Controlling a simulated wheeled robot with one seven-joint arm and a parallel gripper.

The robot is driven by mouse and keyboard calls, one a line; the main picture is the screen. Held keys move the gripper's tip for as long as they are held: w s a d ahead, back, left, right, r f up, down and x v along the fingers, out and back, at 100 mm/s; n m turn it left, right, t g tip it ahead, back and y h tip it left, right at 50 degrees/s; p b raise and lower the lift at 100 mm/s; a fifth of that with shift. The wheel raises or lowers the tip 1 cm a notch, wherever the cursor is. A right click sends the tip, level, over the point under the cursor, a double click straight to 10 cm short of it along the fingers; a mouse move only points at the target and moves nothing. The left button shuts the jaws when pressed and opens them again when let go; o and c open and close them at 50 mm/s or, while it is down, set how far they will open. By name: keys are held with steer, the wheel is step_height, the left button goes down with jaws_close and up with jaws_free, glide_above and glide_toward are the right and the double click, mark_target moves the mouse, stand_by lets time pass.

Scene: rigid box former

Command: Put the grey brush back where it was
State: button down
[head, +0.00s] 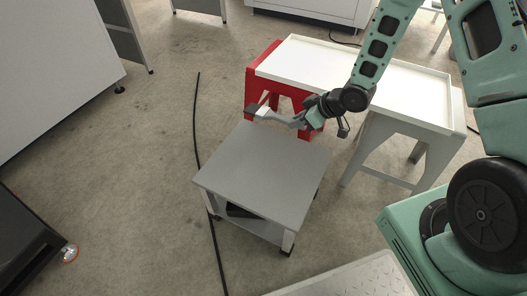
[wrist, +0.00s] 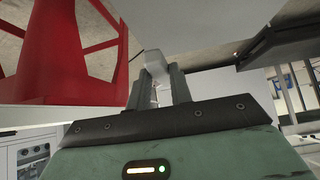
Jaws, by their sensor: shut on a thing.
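My gripper (head: 304,121) is shut on the grey brush (head: 276,117). The brush sticks out to the left of the gripper, with a darker part at its far left end. It is held above the far edge of the low grey cart (head: 255,175), in front of the red stool. In the wrist view, a pale grey part of the brush (wrist: 154,61) shows between and beyond the two fingers (wrist: 160,88). The rest of the brush is hidden there.
A white tray-like top (head: 315,62) rests on a red stool (head: 255,92) and a grey stool (head: 375,150). The cart's top is bare; a dark item (head: 238,211) lies on its lower shelf. A black cable (head: 196,135) runs along the floor to the left.

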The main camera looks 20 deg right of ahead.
steer(key=shift+w+a+f+y+b, duration=0.3)
steer(key=shift+a+f+b, duration=0.1)
steer(key=shift+f+b, duration=0.1)
steer(key=shift+f, duration=0.25)
step_height(320, 180, down, 9)
steer(key=b, duration=0.5)
steer(key=shift+f, duration=0.1)
steer(key=shift+f, duration=0.1)
steer(key=shift+f, duration=0.1)
steer(key=c, duration=1.3)
jaws_free()
steer(key=shift+o, duration=0.2)
